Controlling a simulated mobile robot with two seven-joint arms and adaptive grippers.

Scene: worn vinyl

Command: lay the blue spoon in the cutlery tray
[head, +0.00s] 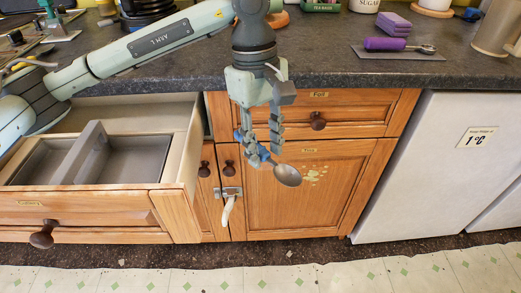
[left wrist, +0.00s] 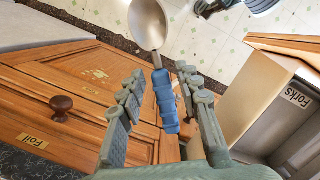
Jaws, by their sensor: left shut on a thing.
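The blue spoon has a ribbed blue handle and a metal bowl (head: 288,175). My left gripper (head: 260,138) points down and is shut on the blue handle, in front of the cupboard and to the right of the open drawer. In the left wrist view the handle of the blue spoon (left wrist: 165,100) lies between the fingers (left wrist: 160,75), with the bowl beyond the fingertips. The grey cutlery tray (head: 125,158) sits in the open drawer at the left, with a raised divider. Its bare floor shows in part; my left arm crosses above the drawer. My right gripper is not seen.
The drawer's side wall (head: 189,150) stands between the spoon and the tray. A "Forks" label (left wrist: 297,97) shows inside the drawer. A cupboard latch with a white handle (head: 227,210) hangs below the gripper. A purple-handled spoon (head: 385,44) lies on a counter mat.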

